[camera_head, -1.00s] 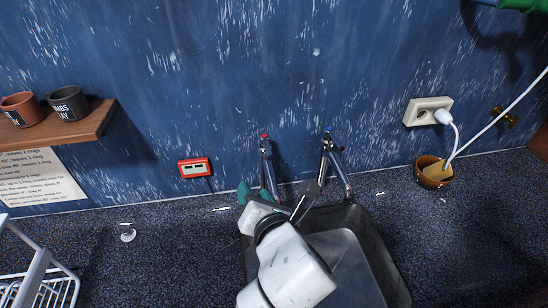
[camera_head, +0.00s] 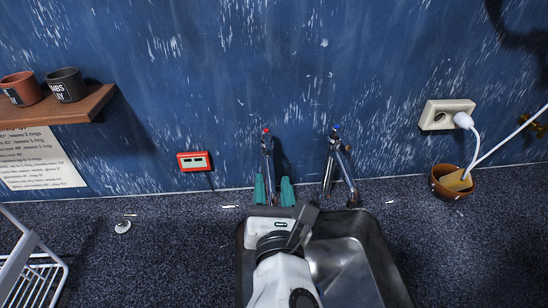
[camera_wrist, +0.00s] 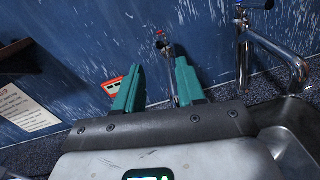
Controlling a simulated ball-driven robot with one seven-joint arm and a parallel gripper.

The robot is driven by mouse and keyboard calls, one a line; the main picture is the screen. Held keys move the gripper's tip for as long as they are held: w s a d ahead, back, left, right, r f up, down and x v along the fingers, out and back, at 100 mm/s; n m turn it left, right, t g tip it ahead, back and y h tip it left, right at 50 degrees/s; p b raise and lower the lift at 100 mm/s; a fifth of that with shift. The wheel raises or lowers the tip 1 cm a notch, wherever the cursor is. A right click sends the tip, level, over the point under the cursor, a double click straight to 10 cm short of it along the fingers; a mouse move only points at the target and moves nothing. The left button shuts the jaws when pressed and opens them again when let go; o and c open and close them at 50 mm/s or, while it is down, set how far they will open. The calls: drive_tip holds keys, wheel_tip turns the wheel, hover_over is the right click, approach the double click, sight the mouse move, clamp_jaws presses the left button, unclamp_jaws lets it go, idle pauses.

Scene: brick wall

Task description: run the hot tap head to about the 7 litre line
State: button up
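The hot tap (camera_head: 267,155) is a chrome tap with a red-marked head, standing at the back edge of the sink. The blue-marked tap (camera_head: 335,160) stands to its right. My gripper (camera_head: 273,185) has teal fingers, spread apart and empty, low in front of the hot tap. In the wrist view the red-marked tap head (camera_wrist: 161,38) shows beyond the gap between my fingers (camera_wrist: 158,75), apart from them. The lower part of the hot tap is partly hidden by my gripper. A small red box with a display (camera_head: 194,162) is on the wall to the left.
A dark metal sink (camera_head: 375,255) lies under my arm. A wooden shelf (camera_head: 85,107) with two mugs is at left, above a paper notice (camera_head: 40,160). A white rack (camera_head: 35,275) stands front left. A brown bowl (camera_head: 440,188) and socket (camera_head: 436,116) are at right.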

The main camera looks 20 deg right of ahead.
sight(270, 155)
drive_tip(key=p+x, duration=0.1)
drive_tip(key=x, duration=0.9)
drive_tip(key=shift+w+d, duration=0.2)
drive_tip(key=shift+w, duration=0.05)
clamp_jaws()
idle(0.4)
